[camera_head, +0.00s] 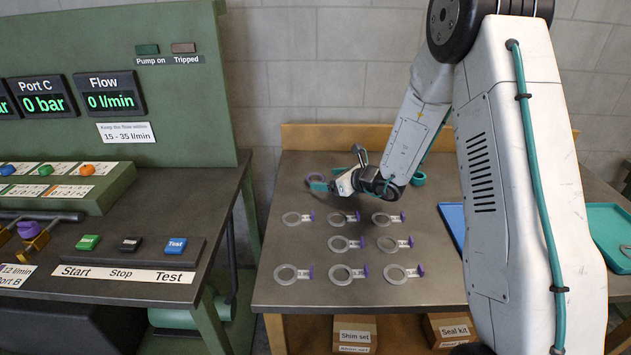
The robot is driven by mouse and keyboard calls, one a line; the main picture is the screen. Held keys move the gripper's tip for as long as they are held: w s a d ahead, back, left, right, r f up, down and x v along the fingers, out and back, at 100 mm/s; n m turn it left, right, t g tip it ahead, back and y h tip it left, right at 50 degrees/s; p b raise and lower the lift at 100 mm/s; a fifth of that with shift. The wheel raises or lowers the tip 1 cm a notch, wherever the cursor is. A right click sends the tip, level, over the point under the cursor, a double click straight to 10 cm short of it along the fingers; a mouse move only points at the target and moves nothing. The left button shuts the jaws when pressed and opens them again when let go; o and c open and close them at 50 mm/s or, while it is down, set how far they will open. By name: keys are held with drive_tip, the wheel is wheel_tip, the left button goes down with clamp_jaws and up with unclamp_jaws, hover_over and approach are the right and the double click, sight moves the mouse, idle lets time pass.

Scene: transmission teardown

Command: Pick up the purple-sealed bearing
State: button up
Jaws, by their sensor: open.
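A small ring with a purple-grey rim (312,178), which looks like the purple-sealed bearing, stands or lies at the far left of the grey bench. My gripper (323,185) is right at it, reaching in from the right. A teal fingertip overlaps the ring's lower part in the picture. My gripper is open; whether a finger touches the ring cannot be told. Part of the ring is hidden by the finger.
Several flat metal rings with white labels and purple tabs, such as this one (341,275), lie in rows nearer on the bench (435,292). A teal cup (418,179) stands behind my arm. A blue tray (452,222) and a teal tray (607,222) lie right. A control panel (110,90) stands left.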

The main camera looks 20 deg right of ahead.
sight(311, 178)
drive_tip(key=x, duration=0.3)
drive_tip(key=shift+w+a+f, duration=0.2)
drive_tip(key=shift+w+f, duration=0.05)
drive_tip(key=c, duration=1.2)
drive_tip(key=shift+o, duration=0.2)
drive_tip(key=shift+r, duration=0.1)
